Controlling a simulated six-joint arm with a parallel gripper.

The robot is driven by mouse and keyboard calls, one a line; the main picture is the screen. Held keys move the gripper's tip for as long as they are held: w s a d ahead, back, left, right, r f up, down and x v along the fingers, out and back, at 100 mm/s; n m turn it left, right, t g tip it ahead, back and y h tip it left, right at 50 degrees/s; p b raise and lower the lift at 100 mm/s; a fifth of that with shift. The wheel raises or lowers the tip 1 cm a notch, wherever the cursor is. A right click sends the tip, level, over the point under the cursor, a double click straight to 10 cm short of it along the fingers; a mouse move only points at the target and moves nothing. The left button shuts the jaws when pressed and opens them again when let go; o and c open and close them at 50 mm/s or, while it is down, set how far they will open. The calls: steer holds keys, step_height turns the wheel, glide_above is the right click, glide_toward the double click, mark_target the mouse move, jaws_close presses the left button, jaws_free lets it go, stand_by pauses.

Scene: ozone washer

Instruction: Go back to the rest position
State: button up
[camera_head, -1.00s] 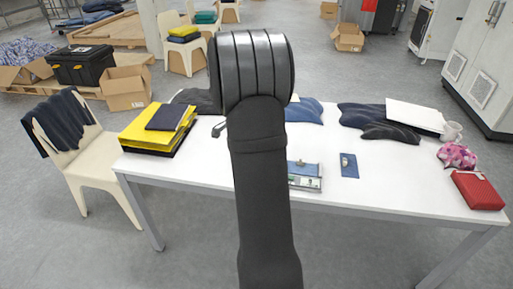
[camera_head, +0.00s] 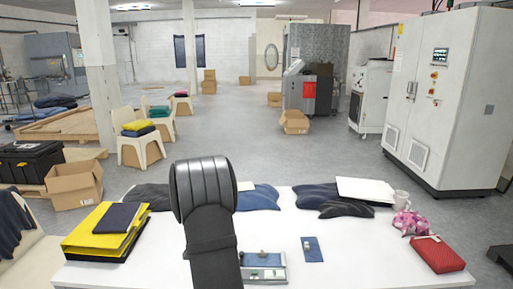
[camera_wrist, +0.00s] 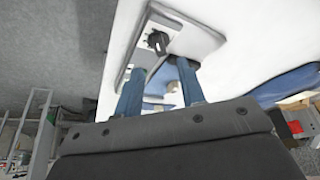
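My arm (camera_head: 209,220) rises in front of the white table (camera_head: 345,265) in the head view and hides my gripper there. In the wrist view my gripper (camera_wrist: 160,82) shows two blue fingers standing apart, with nothing visible held between them. Beyond the fingers, a white device with a dark round part (camera_wrist: 158,41) lies on the white surface. In the head view a small device with a blue top (camera_head: 263,260) sits on the table just right of my arm, partly hidden by it. A small blue card (camera_head: 312,249) lies to its right.
Yellow folders (camera_head: 92,240) with a dark book lie at the table's left. Dark and blue cloths (camera_head: 258,197), a white flat panel (camera_head: 365,189), a mug (camera_head: 401,199), a pink cloth (camera_head: 410,223) and a red case (camera_head: 437,254) line the back and right.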

steer(key=x, duration=0.6)
steer(key=shift+a+r, duration=0.1)
steer(key=v, duration=1.7)
steer(key=x, duration=1.7)
steer(key=n+y, duration=0.1)
steer(key=n, duration=0.2)
steer(key=n+t+y, duration=0.1)
steer(key=n, duration=0.2)
steer(key=shift+s+n, duration=0.1)
steer(key=shift+n, duration=0.2)
steer(key=shift+d+n+t+y, duration=0.15)
steer(key=shift+n+y, duration=0.2)
steer(key=shift+n, duration=0.4)
steer(key=shift+d+n+t+y, duration=0.15)
steer(key=shift+n+y, duration=0.2)
steer(key=shift+n, duration=0.4)
steer(key=shift+n+y, duration=0.7)
steer(key=shift+n, duration=1.1)
